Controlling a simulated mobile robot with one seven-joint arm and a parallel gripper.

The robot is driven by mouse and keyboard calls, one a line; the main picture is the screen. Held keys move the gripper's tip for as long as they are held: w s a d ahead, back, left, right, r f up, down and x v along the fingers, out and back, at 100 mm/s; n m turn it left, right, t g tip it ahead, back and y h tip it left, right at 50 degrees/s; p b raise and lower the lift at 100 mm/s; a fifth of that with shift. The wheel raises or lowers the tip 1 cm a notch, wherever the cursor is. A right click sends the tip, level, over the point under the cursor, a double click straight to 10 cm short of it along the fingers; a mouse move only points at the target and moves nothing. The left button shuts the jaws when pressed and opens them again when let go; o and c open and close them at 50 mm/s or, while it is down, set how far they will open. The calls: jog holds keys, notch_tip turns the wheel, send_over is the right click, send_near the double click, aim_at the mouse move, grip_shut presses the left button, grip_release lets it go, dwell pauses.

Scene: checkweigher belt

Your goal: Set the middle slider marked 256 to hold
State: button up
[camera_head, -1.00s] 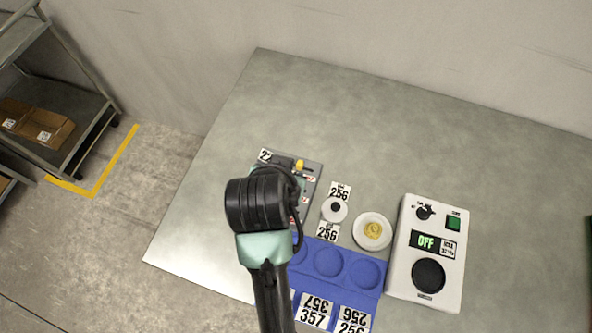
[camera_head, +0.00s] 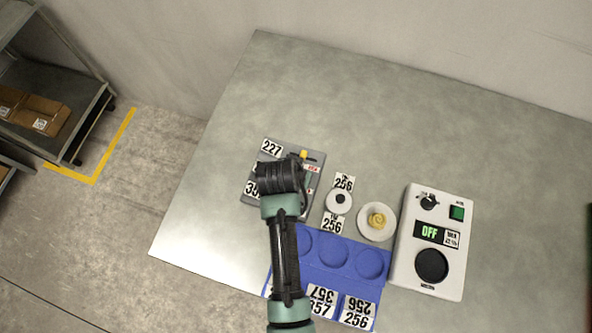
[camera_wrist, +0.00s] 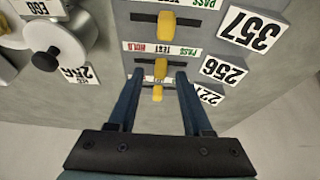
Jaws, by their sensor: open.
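The grey slider panel (camera_head: 248,194) lies on the table, mostly under my arm in the head view. In the wrist view it shows three yellow knobs in dark slots, beside plates 357, 256 and 227. The middle slider's knob (camera_wrist: 162,68), by the 256 plate (camera_wrist: 222,70), sits around the middle of its slot, near the TEST mark. HOLD is the red word at the left of the strip (camera_wrist: 160,48). My gripper (camera_wrist: 160,73) is open, its fingertips to either side of the middle knob; contact cannot be told. The 227 knob (camera_wrist: 157,93) shows between the fingers.
A blue tray (camera_head: 334,247) lies in front. The table behind is clear.

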jog(key=shift+w+f, duration=0.2)
jog(key=shift+f, duration=0.2)
grip_shut()
dwell(1.3)
